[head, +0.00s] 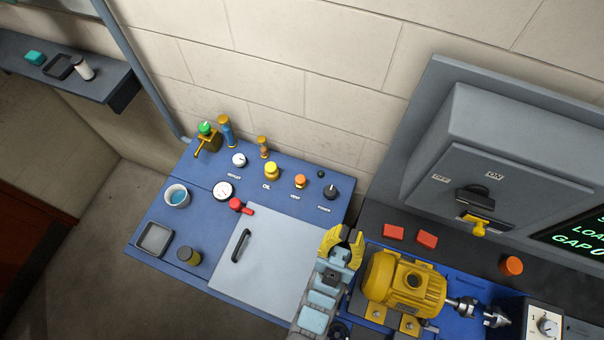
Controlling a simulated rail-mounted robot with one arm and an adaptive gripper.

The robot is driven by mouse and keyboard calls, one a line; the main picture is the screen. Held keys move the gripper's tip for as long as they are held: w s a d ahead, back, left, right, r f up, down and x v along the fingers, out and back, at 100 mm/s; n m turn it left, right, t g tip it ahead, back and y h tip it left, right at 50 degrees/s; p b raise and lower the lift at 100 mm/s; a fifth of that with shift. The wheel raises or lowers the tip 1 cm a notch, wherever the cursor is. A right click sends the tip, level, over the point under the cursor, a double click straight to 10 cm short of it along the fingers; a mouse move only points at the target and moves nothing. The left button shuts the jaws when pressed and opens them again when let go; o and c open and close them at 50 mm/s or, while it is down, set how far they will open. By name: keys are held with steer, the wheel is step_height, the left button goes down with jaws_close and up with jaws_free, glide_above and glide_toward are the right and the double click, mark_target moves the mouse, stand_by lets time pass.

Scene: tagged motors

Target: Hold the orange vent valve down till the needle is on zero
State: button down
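The orange vent valve (300,181) stands on the blue bench panel, above the small label VENT. A round white gauge (223,190) lies to its left; its needle is too small to read. My gripper (348,236), with yellow fingers, is below and to the right of the valve, apart from it. Its fingers are spread with a gap between them, and I see nothing held there.
A yellow OIL button (271,170) and a black knob (331,191) flank the valve. A red lever (239,205) and a grey lid with handle (264,255) lie in front. A yellow motor (404,284) stands right of my gripper.

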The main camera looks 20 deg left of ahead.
steer(key=w+a+f+n+g+y+b, duration=0.1)
steer(key=w+a+f+g+y+b, duration=0.15)
steer(key=w+a+g, duration=0.4)
steer(key=w+a+f+n+g+y+b, duration=0.15)
steer(key=w+a+f, duration=0.25)
steer(key=w, duration=0.5)
steer(key=w+a+f+n+g+y+b, duration=0.1)
steer(key=w+a+f+g+y, duration=0.3)
steer(key=w, duration=0.3)
steer(key=a+f+m+g+h+b, duration=0.1)
steer(key=a+f+g+h+b, duration=0.1)
steer(key=a+f+g+h, duration=0.3)
steer(key=a+f+m+g+h+b, duration=0.1)
steer(key=f+g+b, duration=0.15)
steer(key=f, duration=0.45)
steer(key=s+f+g, duration=0.1)
steer(key=s+f+m+g+h, duration=0.1)
steer(key=s, duration=0.1)
steer(key=s+d+f+g+h, duration=0.1)
steer(key=g, duration=0.1)
steer(key=shift+s+f+b, duration=0.1)
steer(key=shift+s+b, duration=0.25)
